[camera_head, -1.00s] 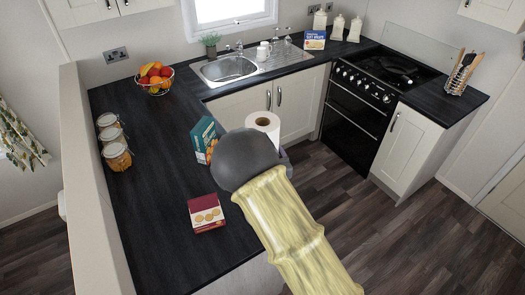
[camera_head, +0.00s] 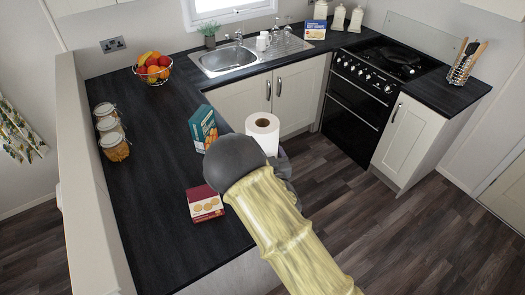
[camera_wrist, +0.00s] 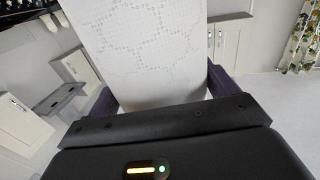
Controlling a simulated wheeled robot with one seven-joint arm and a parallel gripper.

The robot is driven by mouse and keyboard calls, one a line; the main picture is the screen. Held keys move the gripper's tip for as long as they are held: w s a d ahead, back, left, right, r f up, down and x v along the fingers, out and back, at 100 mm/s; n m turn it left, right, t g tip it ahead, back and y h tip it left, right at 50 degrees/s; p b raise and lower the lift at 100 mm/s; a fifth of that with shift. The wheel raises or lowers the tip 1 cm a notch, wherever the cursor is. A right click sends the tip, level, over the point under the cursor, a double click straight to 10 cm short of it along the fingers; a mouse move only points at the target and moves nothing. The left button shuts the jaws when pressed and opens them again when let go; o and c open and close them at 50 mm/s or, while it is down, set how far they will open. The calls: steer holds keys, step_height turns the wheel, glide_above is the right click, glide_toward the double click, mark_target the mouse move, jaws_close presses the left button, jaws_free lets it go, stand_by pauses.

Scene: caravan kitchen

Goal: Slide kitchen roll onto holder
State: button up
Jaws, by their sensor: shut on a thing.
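The kitchen roll (camera_head: 262,130) is white, upright, with its round core hole facing up. It stands out just beyond my dark wrist, at the inner edge of the dark worktop. In the wrist view the roll's embossed paper (camera_wrist: 140,45) fills the upper middle, between the two dark purple fingers of my gripper (camera_wrist: 162,92). My gripper is shut on the roll, one finger on each side. In the head view my wrist and forearm hide most of the gripper and the roll's lower part. I cannot make out a roll holder in either view.
A teal box (camera_head: 203,129) and a red box (camera_head: 205,203) are on the worktop (camera_head: 160,170) close to my arm. Jars (camera_head: 113,146) and a fruit bowl (camera_head: 153,70) are further left. The sink (camera_head: 229,59) and cooker (camera_head: 360,85) are beyond. The floor at right is clear.

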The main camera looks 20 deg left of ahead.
step_height(320, 180, down, 15)
steer(key=b, duration=1.1)
steer(key=shift+f, duration=0.2)
stand_by(0.9)
steer(key=o, duration=0.9)
steer(key=shift+d, duration=0.1)
